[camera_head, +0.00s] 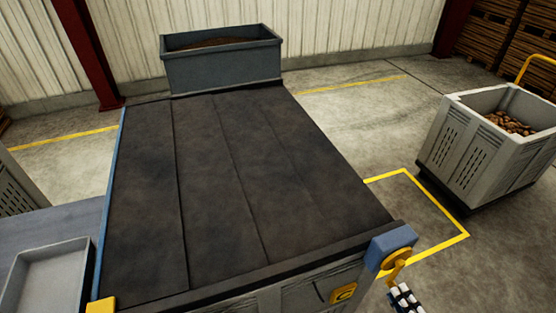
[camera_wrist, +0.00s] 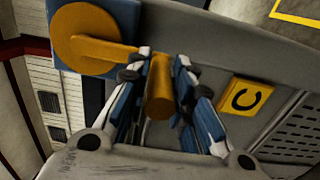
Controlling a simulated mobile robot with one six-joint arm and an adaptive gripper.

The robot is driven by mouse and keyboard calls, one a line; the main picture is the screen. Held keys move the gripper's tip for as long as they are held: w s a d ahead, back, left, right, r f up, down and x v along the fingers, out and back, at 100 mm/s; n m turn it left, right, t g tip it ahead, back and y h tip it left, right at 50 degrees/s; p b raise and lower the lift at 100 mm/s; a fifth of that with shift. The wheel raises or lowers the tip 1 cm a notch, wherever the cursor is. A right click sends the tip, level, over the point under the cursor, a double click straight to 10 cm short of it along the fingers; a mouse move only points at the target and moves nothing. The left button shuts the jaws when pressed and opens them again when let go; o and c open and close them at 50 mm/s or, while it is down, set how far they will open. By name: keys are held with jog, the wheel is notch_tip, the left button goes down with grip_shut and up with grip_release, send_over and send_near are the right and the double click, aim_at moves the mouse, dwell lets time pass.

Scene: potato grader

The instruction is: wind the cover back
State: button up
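The cover (camera_head: 215,180) is a dark sheet with lengthwise seams, lying flat over the whole bed of the grader. At the near right corner a blue block (camera_head: 392,245) carries a yellow-orange crank (camera_head: 396,262). In the wrist view the crank's round hub (camera_wrist: 85,38) is at the upper left, and its arm runs right to a handle (camera_wrist: 160,90). My gripper (camera_head: 403,292) is at the crank. In the wrist view my gripper's fingers (camera_wrist: 162,68) close in on both sides of the handle and appear to touch it.
A yellow plate with a curved arrow (camera_head: 343,293) is on the grader's near side. A grey bin (camera_head: 222,68) stands at the far end. A crate of potatoes (camera_head: 470,150) stands at right, with open floor between. A grey tray (camera_head: 45,280) lies at left.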

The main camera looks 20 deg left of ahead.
grip_shut()
jog(key=s+a+r+p, duration=0.6)
jog(key=a+r+p, duration=0.2)
jog(key=r+p, duration=0.1)
jog(key=shift+r, duration=0.75)
dwell(0.4)
jog(key=shift+d, duration=0.1)
